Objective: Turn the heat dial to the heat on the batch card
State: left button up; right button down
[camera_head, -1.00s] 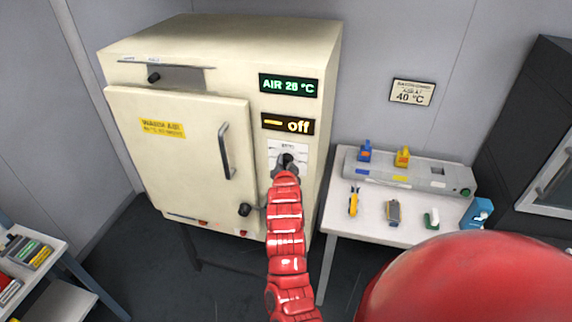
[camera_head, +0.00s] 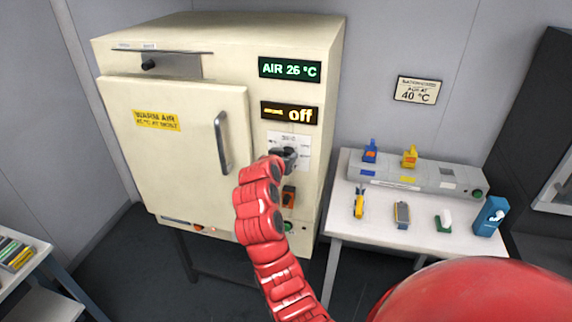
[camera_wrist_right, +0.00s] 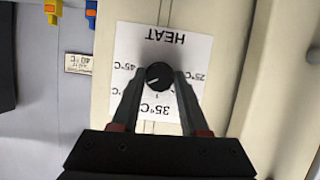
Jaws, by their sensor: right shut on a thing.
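The heat dial (camera_wrist_right: 159,76) is a black knob on a white panel marked HEAT, with 25, 35 and 45 °C labels in the right wrist view. My right gripper (camera_wrist_right: 159,82) is shut on it, one finger on each side. In the head view my right gripper (camera_head: 288,157) covers most of the dial. The display above it (camera_head: 290,113) reads "off". The batch card (camera_head: 416,90) on the wall reads 40 °C; it also shows in the right wrist view (camera_wrist_right: 80,64). My left gripper is not in view.
The cream oven (camera_head: 190,180) has a closed door with a handle (camera_head: 222,143) left of the dial. An orange switch (camera_head: 288,196) sits below the dial. A white table (camera_head: 375,225) at the right bears a grey box (camera_head: 400,177) and several small items.

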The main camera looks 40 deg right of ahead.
jog(key=shift+f+n+g+h+b, duration=0.2)
jog(key=shift+n+g+h+b, duration=0.15)
jog(key=shift+n+b, duration=0.2)
jog(key=shift+c, duration=2)
grip_release()
jog(key=shift+r, duration=0.1)
jog(key=b+v, duration=0.1)
jog(key=v, duration=1.6)
jog(key=shift+r+b, duration=0.2)
jog(key=shift+b, duration=0.1)
